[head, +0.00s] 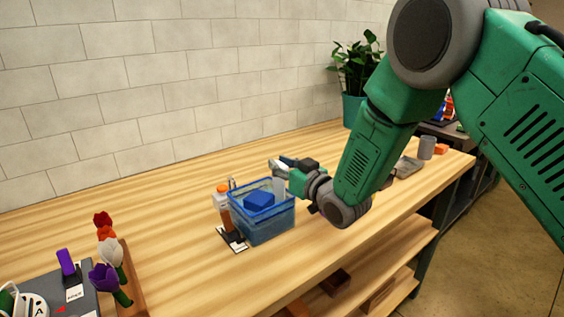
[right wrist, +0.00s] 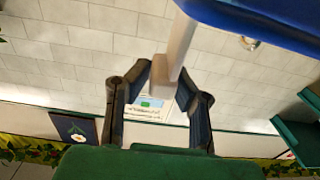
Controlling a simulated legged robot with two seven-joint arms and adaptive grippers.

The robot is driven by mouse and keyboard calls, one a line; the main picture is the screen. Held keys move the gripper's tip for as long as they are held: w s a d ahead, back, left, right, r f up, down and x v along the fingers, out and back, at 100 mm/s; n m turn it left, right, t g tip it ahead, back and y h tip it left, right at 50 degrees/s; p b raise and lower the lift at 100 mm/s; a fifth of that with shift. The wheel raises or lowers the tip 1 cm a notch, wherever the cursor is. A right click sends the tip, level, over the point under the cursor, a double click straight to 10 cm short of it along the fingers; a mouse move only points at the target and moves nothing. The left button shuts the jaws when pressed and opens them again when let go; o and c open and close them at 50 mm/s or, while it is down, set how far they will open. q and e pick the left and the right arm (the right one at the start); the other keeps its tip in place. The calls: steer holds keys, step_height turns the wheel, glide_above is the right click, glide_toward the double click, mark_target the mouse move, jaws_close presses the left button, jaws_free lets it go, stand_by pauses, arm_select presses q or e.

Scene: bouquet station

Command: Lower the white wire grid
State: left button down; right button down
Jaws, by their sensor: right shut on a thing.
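No white wire grid can be clearly made out in either view. My right gripper (head: 278,168) is just above the back right of a blue basket (head: 263,227) on the wooden table. In the right wrist view its two dark fingers (right wrist: 168,78) are shut on a pale, narrow bar (right wrist: 178,48). The bar runs up towards a large blue thing at the top right. In the head view a whitish piece (head: 279,187) shows below the gripper at the basket's back right; I cannot tell whether it is the held bar. My left gripper is not in view.
A blue block (head: 259,200) sits in the basket. Artificial flowers (head: 108,255) are at the front left. A potted plant (head: 356,68) stands at the back. The table left of the bottle is clear.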

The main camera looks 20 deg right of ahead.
step_height(320, 180, down, 2)
steer(key=shift+d+f+b, duration=0.1)
steer(key=shift+d+b, duration=0.05)
steer(key=shift+b, duration=0.2)
steer(key=shift+f, duration=0.1)
steer(key=shift+s+a, duration=0.1)
steer(key=shift+a, duration=0.25)
steer(key=c, duration=1.4)
jaws_free()
steer(key=shift+c, duration=0.2)
steer(key=shift+w+d+f, duration=0.1)
steer(key=shift+w, duration=0.1)
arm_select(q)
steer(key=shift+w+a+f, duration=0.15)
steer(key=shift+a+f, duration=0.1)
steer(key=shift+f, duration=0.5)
arm_select(e)
steer(key=shift+d, duration=0.1)
steer(key=shift+s, duration=0.2)
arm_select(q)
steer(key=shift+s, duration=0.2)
arm_select(e)
steer(key=v, duration=1.1)
steer(key=shift+s, duration=0.25)
